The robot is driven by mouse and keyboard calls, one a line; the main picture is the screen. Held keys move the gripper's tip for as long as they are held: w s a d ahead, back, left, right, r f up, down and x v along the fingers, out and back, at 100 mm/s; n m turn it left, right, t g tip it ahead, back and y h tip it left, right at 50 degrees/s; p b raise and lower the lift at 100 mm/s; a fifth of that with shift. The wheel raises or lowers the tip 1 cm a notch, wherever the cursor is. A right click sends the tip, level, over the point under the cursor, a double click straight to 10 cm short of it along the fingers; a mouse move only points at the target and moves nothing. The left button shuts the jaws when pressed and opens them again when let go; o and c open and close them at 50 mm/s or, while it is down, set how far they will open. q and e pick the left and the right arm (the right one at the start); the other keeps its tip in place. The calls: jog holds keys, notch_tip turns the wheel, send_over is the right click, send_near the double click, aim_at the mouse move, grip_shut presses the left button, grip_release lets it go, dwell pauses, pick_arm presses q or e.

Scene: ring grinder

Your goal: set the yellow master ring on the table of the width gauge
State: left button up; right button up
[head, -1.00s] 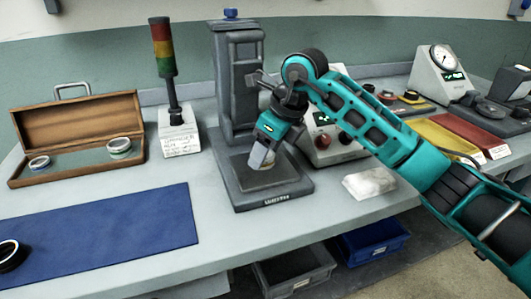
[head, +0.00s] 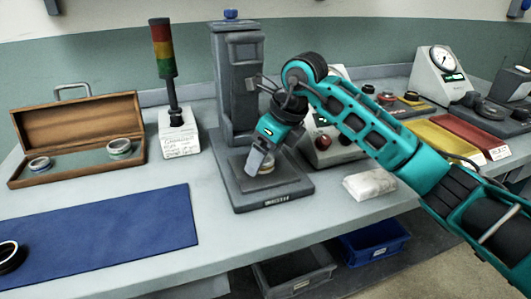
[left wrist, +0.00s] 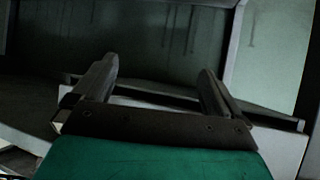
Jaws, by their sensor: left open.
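The width gauge appears to be the grey column stand (head: 235,90); its front label is too blurred to read. A small tan, yellowish round piece, possibly the yellow master ring (head: 266,168), sits on its low table (head: 291,176). My right gripper (head: 257,163) points down at this piece, its fingers at the piece's left side and partly covering it. Whether they touch it or are open is unclear. My left gripper (left wrist: 150,90) is open and empty in the left wrist view and is not in the head view.
An open wooden case (head: 75,128) holds two rings, one with a bluish band (head: 39,164), one with a greenish band (head: 119,149). A signal lamp (head: 163,50) stands left of the gauge. The blue mat (head: 110,225) is mostly clear.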

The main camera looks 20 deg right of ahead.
pick_arm(q)
jog(key=shift+s+a+p, duration=0.25)
jog(key=shift+a+p, duration=0.1)
jog(key=shift+p, duration=0.15)
pick_arm(e)
jog(key=v, duration=1.2)
pick_arm(q)
jog(key=shift+d+r, duration=0.1)
